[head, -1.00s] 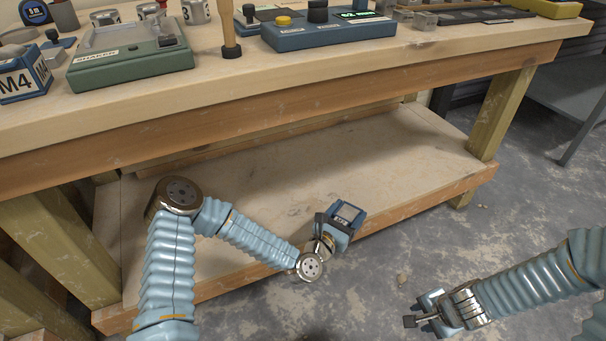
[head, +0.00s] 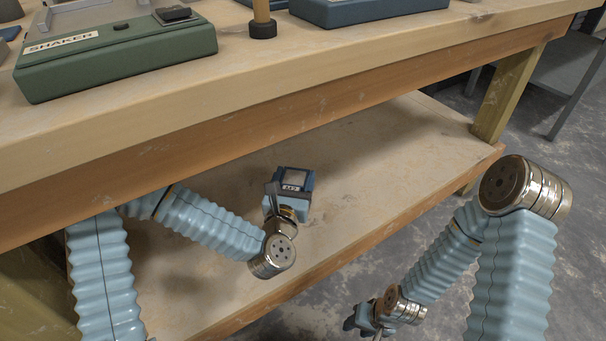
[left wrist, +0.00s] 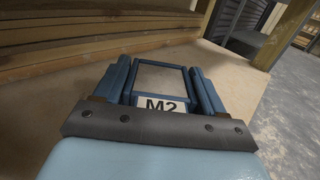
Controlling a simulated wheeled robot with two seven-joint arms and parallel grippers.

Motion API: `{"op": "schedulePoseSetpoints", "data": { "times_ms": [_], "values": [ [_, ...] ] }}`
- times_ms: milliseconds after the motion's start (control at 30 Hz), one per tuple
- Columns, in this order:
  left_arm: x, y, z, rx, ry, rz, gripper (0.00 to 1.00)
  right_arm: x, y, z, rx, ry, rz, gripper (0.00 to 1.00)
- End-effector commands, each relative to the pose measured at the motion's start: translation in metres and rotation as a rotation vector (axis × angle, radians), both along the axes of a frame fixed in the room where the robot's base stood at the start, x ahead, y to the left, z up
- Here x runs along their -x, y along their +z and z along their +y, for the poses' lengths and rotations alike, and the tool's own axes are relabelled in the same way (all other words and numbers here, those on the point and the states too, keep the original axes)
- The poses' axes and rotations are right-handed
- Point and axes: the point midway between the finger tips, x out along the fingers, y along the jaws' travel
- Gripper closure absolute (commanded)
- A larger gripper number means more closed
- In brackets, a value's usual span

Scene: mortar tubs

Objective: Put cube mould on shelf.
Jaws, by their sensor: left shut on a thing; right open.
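A small blue cube mould (head: 296,180) with an open top is held over the lower shelf (head: 385,165) of the bench. My left gripper (head: 290,194) is shut on it. In the left wrist view the cube mould (left wrist: 162,85) sits between the two fingers, its white label reading M2 facing my wrist. The shelf shows below and around it; I cannot tell whether the mould touches the board. My right gripper (head: 364,322) hangs low in front of the shelf, over the floor, and is empty; its fingers are small and partly hidden.
The bench top (head: 350,55) overhangs the shelf from above. A green shaker (head: 115,50) and a blue device (head: 365,8) stand on it. A wooden leg (head: 508,92) stands at the shelf's right end. Most of the shelf right of the mould is bare.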

Motion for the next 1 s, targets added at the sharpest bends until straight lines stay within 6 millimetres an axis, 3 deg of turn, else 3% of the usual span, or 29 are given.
{"op": "schedulePoseSetpoints", "data": {
  "times_ms": [67,167,467,600,1000],
  "values": [
    [0.004,0.003,-0.001,0.001,-0.01,-0.004,0.76,0.005,-0.006,0.002,-0.007,0.023,0.002,0.57],
    [-0.006,-0.002,0.002,0.001,-0.011,-0.002,0.76,0.006,-0.01,0.002,-0.011,0.034,0.001,0.57],
    [-0.084,-0.039,0.02,0.001,-0.011,-0.002,0.76,0.005,-0.022,0.002,-0.01,0.032,-0.002,0.57],
    [-0.105,-0.068,0.025,0.001,-0.013,-0.002,0.76,0.005,-0.029,0.002,-0.01,0.031,-0.004,0.57],
    [-0.128,-0.105,0.029,0.001,-0.016,-0.001,0.76,0.004,-0.039,0.002,-0.009,0.03,-0.005,0.57]
  ]
}}
